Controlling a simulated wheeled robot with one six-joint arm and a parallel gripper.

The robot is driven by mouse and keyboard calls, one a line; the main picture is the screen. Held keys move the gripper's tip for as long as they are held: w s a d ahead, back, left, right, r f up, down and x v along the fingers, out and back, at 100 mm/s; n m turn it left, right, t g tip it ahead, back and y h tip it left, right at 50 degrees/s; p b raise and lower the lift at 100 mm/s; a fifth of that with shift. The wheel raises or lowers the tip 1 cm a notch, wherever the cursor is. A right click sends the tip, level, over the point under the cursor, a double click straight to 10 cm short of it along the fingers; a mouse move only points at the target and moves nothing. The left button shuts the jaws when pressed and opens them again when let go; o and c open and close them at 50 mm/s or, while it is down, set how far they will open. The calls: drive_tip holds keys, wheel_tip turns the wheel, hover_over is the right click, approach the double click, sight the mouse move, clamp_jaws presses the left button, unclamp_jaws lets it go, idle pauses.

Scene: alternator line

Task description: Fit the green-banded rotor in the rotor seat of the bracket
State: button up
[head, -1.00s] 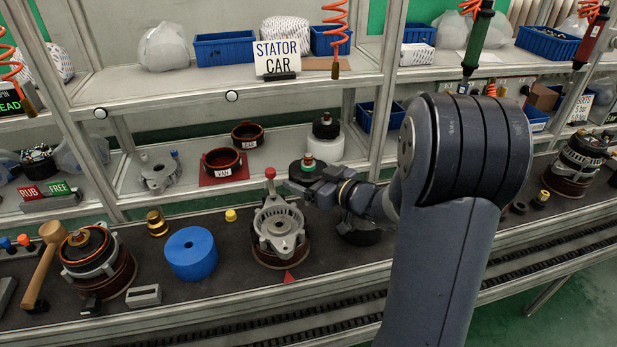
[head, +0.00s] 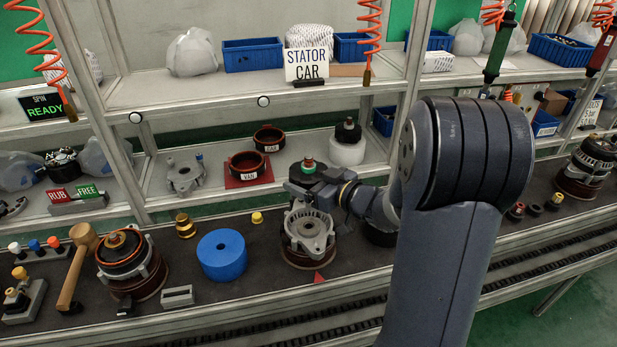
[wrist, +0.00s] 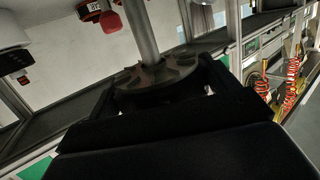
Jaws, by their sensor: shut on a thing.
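The green-banded rotor (head: 308,166) is in my gripper (head: 306,184), its banded top showing above the jaws in the head view. In the wrist view my gripper (wrist: 160,92) is shut around the rotor's dark finned body (wrist: 158,76), with the grey shaft standing up from it. The bracket (head: 308,232) is a grey slotted casting on a brown ring on the bench. Its round rotor seat faces up and shows no rotor in it. My gripper and the rotor are above and behind the bracket, apart from the seat. The bracket's rear edge is partly hidden by my gripper.
A blue cylinder (head: 221,255) and a small yellow cap (head: 257,217) are left of the bracket. A wooden mallet (head: 75,265) lies farther left.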

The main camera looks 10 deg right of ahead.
drive_tip(key=b, duration=0.5)
hover_over(309, 218)
drive_tip(key=s, duration=0.2)
drive_tip(key=shift+s+a+f, duration=0.1)
drive_tip(key=shift+a+f, duration=0.1)
drive_tip(key=shift+f, duration=1.15)
drive_tip(key=shift+s+a+f, duration=0.1)
drive_tip(key=shift+a+f, duration=0.1)
drive_tip(key=shift+f, duration=1.1)
drive_tip(key=shift+f+b, duration=2.7)
drive_tip(key=shift+f, duration=1.2)
drive_tip(key=o, duration=1.7)
drive_tip(key=shift+c, duration=0.2)
drive_tip(key=o, duration=0.3)
drive_tip(key=shift+s+f, duration=0.1)
